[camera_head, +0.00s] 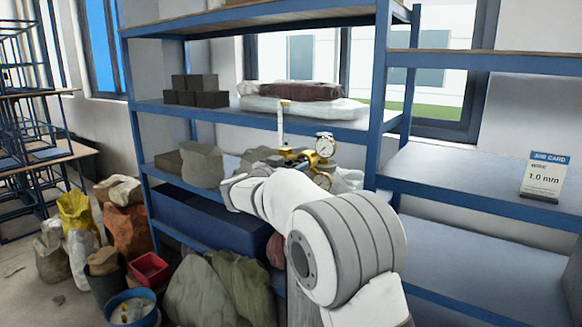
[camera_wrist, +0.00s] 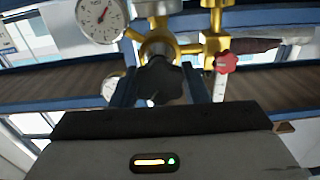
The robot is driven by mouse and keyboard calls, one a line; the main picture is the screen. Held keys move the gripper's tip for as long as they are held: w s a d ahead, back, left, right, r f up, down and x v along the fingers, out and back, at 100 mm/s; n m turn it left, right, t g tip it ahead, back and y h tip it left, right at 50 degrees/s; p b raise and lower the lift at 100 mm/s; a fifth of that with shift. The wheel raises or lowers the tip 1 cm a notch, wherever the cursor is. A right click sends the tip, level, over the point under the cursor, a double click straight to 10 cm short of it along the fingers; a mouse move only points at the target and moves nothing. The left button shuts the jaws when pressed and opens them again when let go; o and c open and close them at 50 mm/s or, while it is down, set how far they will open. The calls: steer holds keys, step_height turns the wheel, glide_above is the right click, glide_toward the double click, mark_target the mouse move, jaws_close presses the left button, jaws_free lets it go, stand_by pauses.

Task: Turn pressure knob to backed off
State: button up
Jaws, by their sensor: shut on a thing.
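The brass regulator (camera_head: 295,153) with round white dials stands on the blue shelf unit, just beyond the end of my arm in the head view. One dial (camera_head: 325,146) faces the camera there. In the wrist view the dark pressure knob (camera_wrist: 160,82) sits below the brass body (camera_wrist: 158,42), between the two fingers. My gripper (camera_wrist: 162,88) is shut on the knob. A white gauge (camera_wrist: 101,16) with a red needle is at upper left. A small red knob (camera_wrist: 226,62) is at right, apart from the fingers. In the head view my arm hides the gripper and the pressure knob.
A job card (camera_head: 544,177) reading "1.0 mm" stands on the right shelf. Grey blocks (camera_head: 196,91) and white and brown bundles (camera_head: 302,99) lie on the shelf above. Sacks, a blue bucket (camera_head: 131,309) and a red crate (camera_head: 149,269) crowd the floor at left.

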steer(key=shift+a, duration=0.1)
steer(key=c, duration=0.4)
steer(key=shift+f+b, duration=0.1)
steer(key=shift+b, duration=0.55)
